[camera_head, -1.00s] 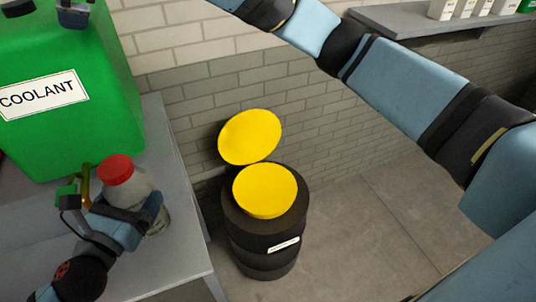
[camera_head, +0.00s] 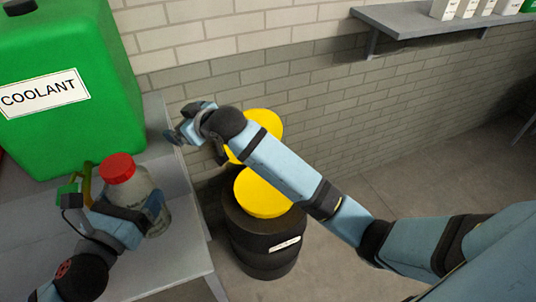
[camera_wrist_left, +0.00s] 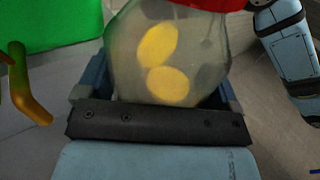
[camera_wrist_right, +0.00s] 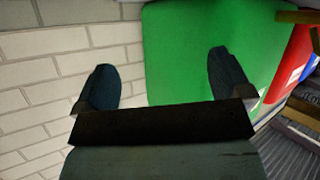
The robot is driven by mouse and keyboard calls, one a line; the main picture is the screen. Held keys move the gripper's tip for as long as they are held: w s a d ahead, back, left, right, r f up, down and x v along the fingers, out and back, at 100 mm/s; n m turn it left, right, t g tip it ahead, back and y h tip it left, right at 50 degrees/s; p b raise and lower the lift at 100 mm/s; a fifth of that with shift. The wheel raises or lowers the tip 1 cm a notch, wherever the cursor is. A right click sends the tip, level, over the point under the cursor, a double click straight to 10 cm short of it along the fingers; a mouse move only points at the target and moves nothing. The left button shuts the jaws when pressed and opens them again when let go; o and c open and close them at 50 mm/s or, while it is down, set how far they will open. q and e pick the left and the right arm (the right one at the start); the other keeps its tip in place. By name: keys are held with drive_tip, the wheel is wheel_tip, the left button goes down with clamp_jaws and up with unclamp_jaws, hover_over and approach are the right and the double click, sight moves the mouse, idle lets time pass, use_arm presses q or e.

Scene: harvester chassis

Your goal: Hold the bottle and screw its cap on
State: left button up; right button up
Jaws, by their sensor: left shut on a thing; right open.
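A clear bottle (camera_head: 157,205) with a red cap (camera_head: 117,168) on top stands upright at the bench's right side. I cannot tell how tight the cap is. My left gripper (camera_head: 135,212) is shut around the bottle's body. In the left wrist view the bottle (camera_wrist_left: 165,60) fills the space between the fingers, with the red cap's edge (camera_wrist_left: 190,4) at the top. My right gripper (camera_head: 188,138) is open and empty, up and to the right of the cap. In the right wrist view its fingers (camera_wrist_right: 163,82) are wide apart, and neither bottle nor cap shows.
A large green coolant container (camera_head: 75,110) stands on the grey bench (camera_head: 180,245) behind the bottle. A black drum with a yellow top (camera_head: 263,195) stands on the floor beside the bench. A brick wall (camera_head: 220,70) and a shelf (camera_head: 420,20) are behind.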

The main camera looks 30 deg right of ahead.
drive_tip(key=s+d+f+m+h, duration=0.1)
drive_tip(key=s+d+f, duration=0.2)
drive_tip(key=s+f, duration=0.6)
drive_tip(key=s+d+f+m, duration=0.25)
drive_tip(key=s+f, duration=0.35)
drive_tip(key=f, duration=0.4)
drive_tip(key=s+d+f+h, duration=0.1)
drive_tip(key=s+d+f, duration=0.2)
drive_tip(key=s, duration=0.6)
drive_tip(key=s+d+f, duration=0.3)
drive_tip(key=s+f, duration=0.4)
drive_tip(key=s, duration=0.2)
drive_tip(key=shift+s+m+g+h, duration=0.35)
drive_tip(key=shift+s+g+h, duration=0.05)
